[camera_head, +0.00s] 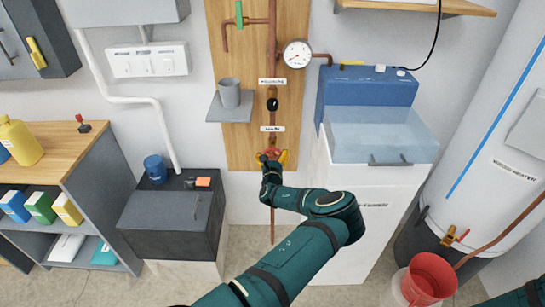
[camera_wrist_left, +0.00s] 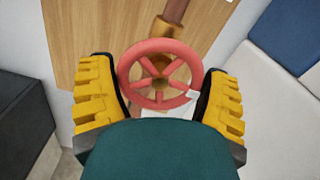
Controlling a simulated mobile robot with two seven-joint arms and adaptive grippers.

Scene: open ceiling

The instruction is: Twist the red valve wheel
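The red valve wheel (camera_wrist_left: 160,47) is a spoked ring on a copper pipe. It fills the middle of the left wrist view and shows small and partly hidden in the head view (camera_head: 270,153). My left gripper (camera_head: 272,160) is at the wheel, in front of the wooden panel. In the left wrist view its yellow ridged fingers (camera_wrist_left: 160,97) stand wide apart, one on each side of the wheel. Their dark inner faces are very near the rim; I cannot tell whether they touch it. My right gripper is not in view.
The wooden panel (camera_head: 240,140) carries copper pipes, a pressure gauge (camera_head: 297,54) and a shelf with a grey mug (camera_head: 229,92). A blue-topped tank (camera_head: 380,135) stands right of the wheel, a dark cabinet (camera_head: 172,225) left. A red bucket (camera_head: 430,278) is at lower right.

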